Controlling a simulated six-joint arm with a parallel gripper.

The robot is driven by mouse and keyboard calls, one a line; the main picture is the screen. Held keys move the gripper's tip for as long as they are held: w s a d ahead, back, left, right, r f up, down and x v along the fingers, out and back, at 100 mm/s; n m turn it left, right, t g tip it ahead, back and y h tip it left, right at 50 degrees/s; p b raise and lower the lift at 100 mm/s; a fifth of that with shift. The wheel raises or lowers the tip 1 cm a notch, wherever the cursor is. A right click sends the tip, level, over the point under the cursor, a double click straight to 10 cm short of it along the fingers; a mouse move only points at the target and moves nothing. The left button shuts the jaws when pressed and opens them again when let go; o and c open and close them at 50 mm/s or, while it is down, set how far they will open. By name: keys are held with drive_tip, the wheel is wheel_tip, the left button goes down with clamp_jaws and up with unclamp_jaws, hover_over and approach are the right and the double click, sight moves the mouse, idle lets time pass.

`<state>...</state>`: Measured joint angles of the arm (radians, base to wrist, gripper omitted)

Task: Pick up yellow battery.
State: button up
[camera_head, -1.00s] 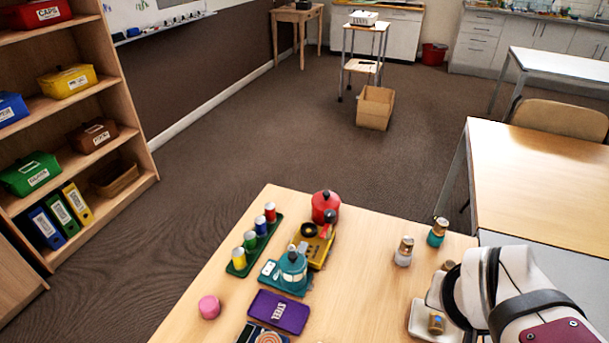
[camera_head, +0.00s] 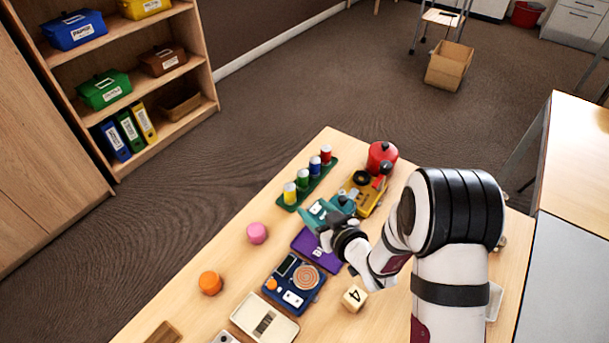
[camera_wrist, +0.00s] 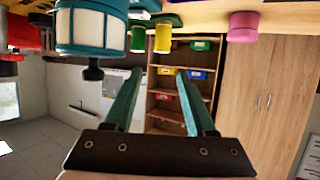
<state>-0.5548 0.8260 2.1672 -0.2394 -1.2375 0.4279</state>
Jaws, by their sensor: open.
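The yellow battery (camera_head: 290,193) stands upright at the near end of a green holder (camera_head: 307,187) on the table. In the wrist view, which is upside down, the yellow battery (camera_wrist: 162,38) shows beyond the fingertips, a little above the gap between them. My gripper (camera_head: 312,217) is over the table, close to the teal lantern and on the near side of the holder. Its two teal fingers (camera_wrist: 160,75) are apart with nothing between them. In the head view, the fingers blend with the teal lantern behind them.
Green (camera_head: 303,178), blue (camera_head: 315,166) and red (camera_head: 326,154) batteries share the holder. The teal lantern (camera_wrist: 92,28) is close beside the fingers. A purple case (camera_head: 313,250), pink cylinder (camera_head: 257,233) and yellow machine (camera_head: 364,192) lie around. The table left of the holder is narrow.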

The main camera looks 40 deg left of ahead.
sight(292, 190)
drive_tip(key=x, duration=0.8)
drive_tip(key=shift+a, duration=0.15)
drive_tip(key=x, duration=0.6)
drive_tip(key=shift+s+f, duration=0.1)
clamp_jaws()
